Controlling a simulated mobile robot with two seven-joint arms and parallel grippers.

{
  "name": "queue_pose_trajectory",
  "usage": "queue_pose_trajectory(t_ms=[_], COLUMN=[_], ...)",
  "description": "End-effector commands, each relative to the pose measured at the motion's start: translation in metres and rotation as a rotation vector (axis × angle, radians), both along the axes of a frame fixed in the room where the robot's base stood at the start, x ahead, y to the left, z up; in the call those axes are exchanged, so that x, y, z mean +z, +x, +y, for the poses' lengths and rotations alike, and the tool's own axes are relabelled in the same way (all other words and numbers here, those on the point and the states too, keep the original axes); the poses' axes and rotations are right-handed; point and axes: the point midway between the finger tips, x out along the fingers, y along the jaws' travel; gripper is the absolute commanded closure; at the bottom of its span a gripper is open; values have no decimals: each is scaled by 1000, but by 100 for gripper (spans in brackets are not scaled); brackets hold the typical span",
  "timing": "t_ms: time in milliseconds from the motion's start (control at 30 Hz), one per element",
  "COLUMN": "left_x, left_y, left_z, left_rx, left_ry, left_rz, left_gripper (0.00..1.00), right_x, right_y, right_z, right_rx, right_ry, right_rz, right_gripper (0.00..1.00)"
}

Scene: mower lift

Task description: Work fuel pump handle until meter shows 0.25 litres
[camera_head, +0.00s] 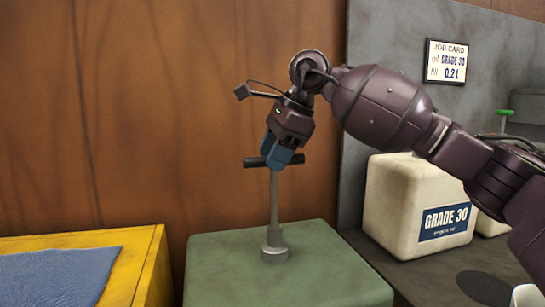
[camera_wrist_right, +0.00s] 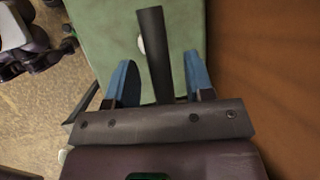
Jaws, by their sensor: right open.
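The pump handle is a dark T-bar (camera_head: 255,162) on top of a thin grey rod (camera_head: 274,205), which rises upright from a round collar on a green box (camera_head: 230,270). My right gripper (camera_head: 280,158), with blue fingers, points down at the T-bar from above. In the right wrist view the dark bar (camera_wrist_right: 153,50) runs between the two blue fingers of the right gripper (camera_wrist_right: 160,85). The fingers are open, with a gap on each side of the bar. No meter shows. My left gripper is not in view.
A white "GRADE 30" can (camera_head: 400,205) stands at the right on a dark surface. A job card (camera_head: 446,62) on the grey panel reads "GRADE 30" and "0.2 L". A yellow box (camera_head: 150,265) with a blue cloth (camera_head: 55,275) is at lower left. A brown wall stands behind.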

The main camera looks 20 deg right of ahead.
Motion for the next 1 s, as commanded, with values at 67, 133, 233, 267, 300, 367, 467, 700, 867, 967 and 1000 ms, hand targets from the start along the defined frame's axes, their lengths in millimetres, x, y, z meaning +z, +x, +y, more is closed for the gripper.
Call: queue_pose_trajectory(t_ms=[67,133,233,267,300,367,467,700,867,967,1000], left_x=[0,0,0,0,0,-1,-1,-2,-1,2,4], left_y=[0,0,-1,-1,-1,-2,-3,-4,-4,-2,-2], left_z=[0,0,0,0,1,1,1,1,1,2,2], left_rx=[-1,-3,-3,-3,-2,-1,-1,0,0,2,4], left_ry=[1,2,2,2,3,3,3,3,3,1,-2], left_rz=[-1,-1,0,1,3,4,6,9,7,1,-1], left_gripper=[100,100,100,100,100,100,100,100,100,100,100], right_x=[-1,0,0,0,0,0,0,0,-4,-13,-19], right_y=[0,0,0,0,0,0,0,0,0,-1,-1], right_z=[1,1,1,1,1,1,1,1,1,1,1], right_rx=[1,0,0,0,0,1,1,1,1,1,0], right_ry=[0,0,0,0,0,0,0,0,-1,-2,-3], right_rz=[-1,-2,-2,-2,-2,-1,-1,-1,0,0,1], right_gripper=[52,52,52,52,55,64,79,100,100,100,100])
